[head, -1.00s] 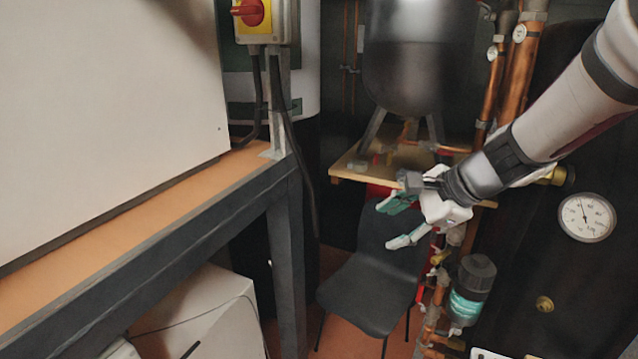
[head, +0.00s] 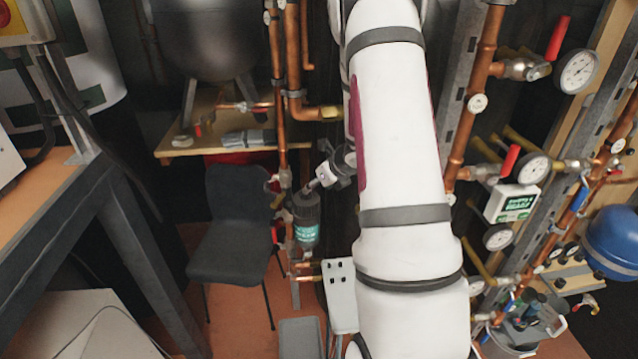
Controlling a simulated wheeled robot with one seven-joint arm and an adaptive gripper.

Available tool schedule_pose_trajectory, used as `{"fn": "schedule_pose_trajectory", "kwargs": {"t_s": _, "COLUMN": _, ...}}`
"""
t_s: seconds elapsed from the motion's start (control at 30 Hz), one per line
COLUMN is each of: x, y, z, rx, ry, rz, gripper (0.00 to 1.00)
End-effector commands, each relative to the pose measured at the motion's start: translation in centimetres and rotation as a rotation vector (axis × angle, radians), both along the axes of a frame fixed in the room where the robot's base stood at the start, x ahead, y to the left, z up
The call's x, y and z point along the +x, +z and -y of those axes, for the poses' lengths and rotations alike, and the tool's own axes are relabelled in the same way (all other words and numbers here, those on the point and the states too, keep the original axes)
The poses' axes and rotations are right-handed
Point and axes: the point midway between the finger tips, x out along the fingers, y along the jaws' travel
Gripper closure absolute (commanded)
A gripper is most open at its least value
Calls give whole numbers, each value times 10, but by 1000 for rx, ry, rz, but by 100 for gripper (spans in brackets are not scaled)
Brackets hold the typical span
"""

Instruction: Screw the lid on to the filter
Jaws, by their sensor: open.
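The filter (head: 306,234) is a teal canister with a label, mounted upright on the copper pipes in the head view. A dark ribbed lid (head: 305,208) sits on its top; I cannot tell how tightly it is seated. My gripper (head: 313,186) is just above and to the right of the lid, pointing down and left. It is open, and I see nothing held in it. Part of the gripper and wrist is hidden behind my own arm, and I cannot tell whether a finger touches the lid.
Copper pipes (head: 280,95) run vertically beside the filter. A black chair (head: 238,215) stands to its left, and a wooden shelf (head: 185,150) carries a dark tank. Valves and gauges (head: 534,169) crowd the right. A grey bench (head: 110,190) stands at the left.

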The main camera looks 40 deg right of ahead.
Motion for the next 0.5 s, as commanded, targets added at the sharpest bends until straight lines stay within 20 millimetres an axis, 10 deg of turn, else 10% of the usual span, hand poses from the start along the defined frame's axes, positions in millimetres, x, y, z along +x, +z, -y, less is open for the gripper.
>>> {"fn": "schedule_pose_trajectory", "kwargs": {"t_s": 0.5, "x": 43, "y": -50, "z": 4, "rx": -2, "ry": 4, "rz": 1, "gripper": 50}}
